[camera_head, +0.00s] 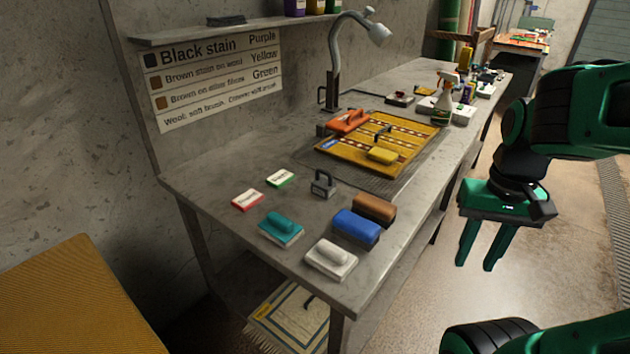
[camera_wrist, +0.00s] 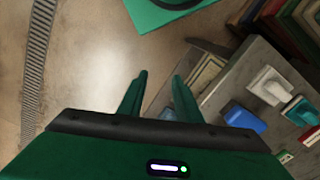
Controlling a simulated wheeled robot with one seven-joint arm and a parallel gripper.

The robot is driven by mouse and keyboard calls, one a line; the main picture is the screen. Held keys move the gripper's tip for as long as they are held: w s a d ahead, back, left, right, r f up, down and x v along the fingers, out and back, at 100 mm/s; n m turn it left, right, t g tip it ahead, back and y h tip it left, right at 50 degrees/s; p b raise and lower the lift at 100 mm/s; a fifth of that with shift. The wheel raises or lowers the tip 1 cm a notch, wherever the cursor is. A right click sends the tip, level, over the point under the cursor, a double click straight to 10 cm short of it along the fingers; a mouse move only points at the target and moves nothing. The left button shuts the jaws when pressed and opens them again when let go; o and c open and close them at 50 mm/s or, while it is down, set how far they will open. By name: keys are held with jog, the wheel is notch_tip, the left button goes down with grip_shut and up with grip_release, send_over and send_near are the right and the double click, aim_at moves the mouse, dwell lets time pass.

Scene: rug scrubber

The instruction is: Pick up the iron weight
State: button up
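The iron weight (camera_head: 323,185) looks like a small dark grey block with a loop handle. It stands upright on the workbench (camera_head: 225,180) in the head view, between the green-labelled card and the brown block. I cannot make it out in the wrist view. My gripper (camera_head: 475,266) hangs over the floor to the right of the bench, fingers pointing down, well apart from the weight. It is open, with an empty gap between its two fingers; the fingers also show in the wrist view (camera_wrist: 159,76).
Near the weight lie a brown block (camera_head: 374,208), a blue block (camera_head: 356,228), a white brush (camera_head: 331,260), a teal brush (camera_head: 281,229) and two cards. A yellow rug (camera_head: 340,157) with an orange brush (camera_head: 348,121) lies behind. A lamp (camera_head: 335,75) rises beyond.

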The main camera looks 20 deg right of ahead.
aim_at(328, 181)
jog(key=shift+o, duration=0.4)
jog(key=shift+d, duration=0.2)
